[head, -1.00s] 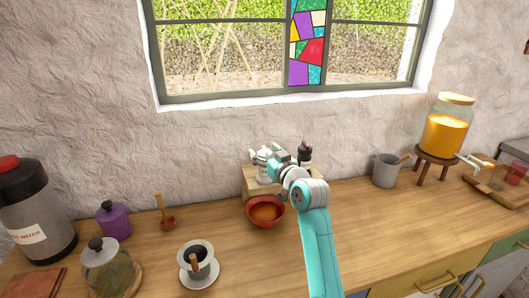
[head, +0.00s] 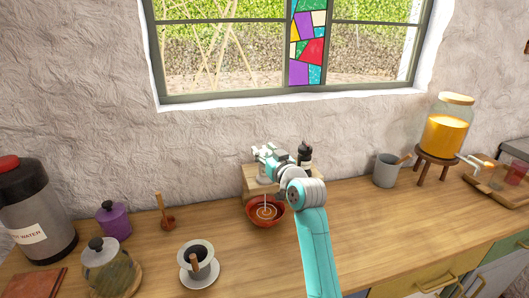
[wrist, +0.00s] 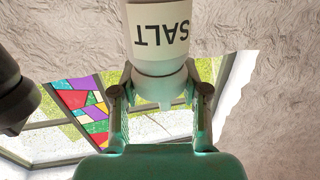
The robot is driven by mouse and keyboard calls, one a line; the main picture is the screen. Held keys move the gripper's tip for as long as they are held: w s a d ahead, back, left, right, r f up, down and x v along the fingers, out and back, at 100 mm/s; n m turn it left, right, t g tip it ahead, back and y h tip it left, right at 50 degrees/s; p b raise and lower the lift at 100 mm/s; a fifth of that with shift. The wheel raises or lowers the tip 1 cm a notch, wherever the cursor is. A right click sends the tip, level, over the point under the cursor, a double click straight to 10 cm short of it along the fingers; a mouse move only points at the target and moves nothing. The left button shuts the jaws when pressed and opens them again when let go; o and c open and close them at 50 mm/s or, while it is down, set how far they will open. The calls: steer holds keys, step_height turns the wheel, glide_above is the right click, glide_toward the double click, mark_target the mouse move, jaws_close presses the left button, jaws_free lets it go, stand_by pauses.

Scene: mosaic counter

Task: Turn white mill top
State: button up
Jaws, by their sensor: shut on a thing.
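The white mill (wrist: 160,30) carries the word SALT, which reads upside down in the wrist view. Its narrower white top (wrist: 158,88) is between the two fingers of my gripper (wrist: 160,98), which is shut on it. In the head view my gripper (head: 266,156) is at the wooden stand by the wall and hides much of the white mill. A thin white stream runs down below it to the red bowl (head: 251,213). White rings show on the bowl's orange-brown contents.
A dark mill (head: 305,153) stands close to the right of my gripper. The wooden stand (head: 249,184) is behind the bowl. A grey mug (head: 384,171) is farther right and a white dripper cup (head: 197,263) is at front left.

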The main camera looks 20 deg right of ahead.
steer(key=m+h, duration=0.4)
steer(key=h, duration=0.2)
steer(key=shift+h, duration=0.4)
steer(key=m+g+h, duration=0.2)
steer(key=m+h, duration=0.1)
steer(key=h, duration=0.1)
steer(key=m+g+h, duration=0.1)
steer(key=m+h, duration=0.2)
steer(key=h, duration=0.1)
steer(key=shift+d+g, duration=0.1)
steer(key=shift+g, duration=0.3)
steer(key=m+g+h, duration=0.2)
steer(key=m+g, duration=0.1)
steer(key=m+g+h, duration=0.3)
steer(key=g, duration=0.1)
steer(key=shift+s+d+g+h, duration=0.1)
steer(key=shift+g+h, duration=0.2)
steer(key=shift+m+g, duration=0.7)
steer(key=shift+g, duration=0.2)
steer(key=shift+s+f+m+g+h, duration=0.1)
steer(key=shift+m+g+h, duration=0.15)
steer(key=shift+m+g, duration=0.6)
steer(key=shift+s+f+m+g+h, duration=0.1)
steer(key=shift+m+g+h, duration=0.25)
steer(key=shift+g, duration=0.8)
steer(key=o, duration=1.2)
steer(key=shift+r, duration=0.1)
